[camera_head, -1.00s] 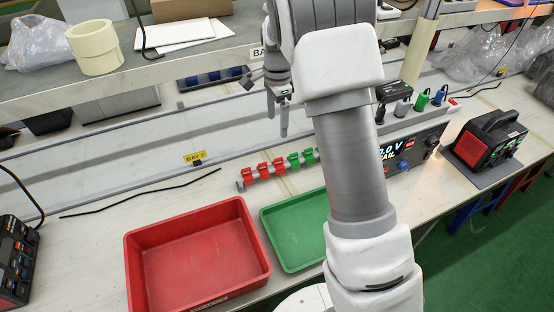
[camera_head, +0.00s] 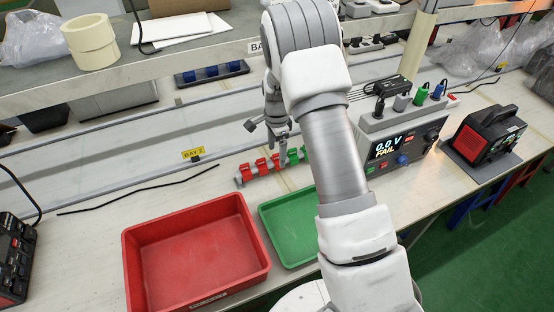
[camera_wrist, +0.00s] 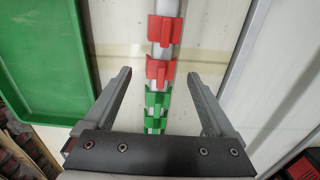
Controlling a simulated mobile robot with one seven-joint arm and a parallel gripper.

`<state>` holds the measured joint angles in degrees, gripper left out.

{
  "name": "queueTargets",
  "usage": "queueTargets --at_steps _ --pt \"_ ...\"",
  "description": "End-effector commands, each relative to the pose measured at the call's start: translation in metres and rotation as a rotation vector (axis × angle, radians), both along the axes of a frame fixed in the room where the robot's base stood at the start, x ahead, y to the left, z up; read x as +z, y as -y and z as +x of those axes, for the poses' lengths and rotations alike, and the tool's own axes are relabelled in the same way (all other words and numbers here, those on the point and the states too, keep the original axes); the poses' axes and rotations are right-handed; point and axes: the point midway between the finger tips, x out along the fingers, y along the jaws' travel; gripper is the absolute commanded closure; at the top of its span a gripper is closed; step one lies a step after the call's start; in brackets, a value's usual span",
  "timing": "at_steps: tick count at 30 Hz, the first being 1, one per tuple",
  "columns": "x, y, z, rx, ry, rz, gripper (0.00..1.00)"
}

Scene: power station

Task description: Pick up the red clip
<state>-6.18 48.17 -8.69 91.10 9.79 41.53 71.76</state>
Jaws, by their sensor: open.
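Several red clips sit in a row on a grey rail on the bench, with green clips at the right end; one red clip (camera_head: 261,166) shows in the head view. In the wrist view a red clip (camera_wrist: 161,71) lies ahead of the fingertips, with another red clip (camera_wrist: 164,30) beyond it. Green clips (camera_wrist: 156,103) lie between the fingers, nearer the palm. My gripper (camera_wrist: 161,72) is open and empty, its fingers on either side of the rail. In the head view my gripper (camera_head: 283,160) is over the right part of the row, partly covering it.
A red tray (camera_head: 262,262) and a green tray (camera_head: 268,219) lie in front of the rail. A tester reading 0.0 V FAIL (camera_head: 388,147) stands to the right, with a red-black device (camera_head: 488,135) beyond. A shelf edge (camera_head: 150,72) is behind and above.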

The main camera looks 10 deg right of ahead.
Motion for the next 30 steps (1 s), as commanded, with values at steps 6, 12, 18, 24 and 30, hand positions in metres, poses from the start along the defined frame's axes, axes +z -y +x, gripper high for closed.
queueTargets --at_steps 6,12,18,24,30 --pt "-0.026 0.001 0.001 0.000 0.001 0.000 0.10" --pt "-0.028 0.001 0.001 0.000 0.002 0.000 0.10" --pt "-0.028 0.001 0.001 0.000 0.001 0.000 0.36" --pt "-0.028 0.001 0.001 0.000 0.001 0.000 0.72" --pt "-0.028 0.001 0.001 0.000 0.001 0.000 0.98"
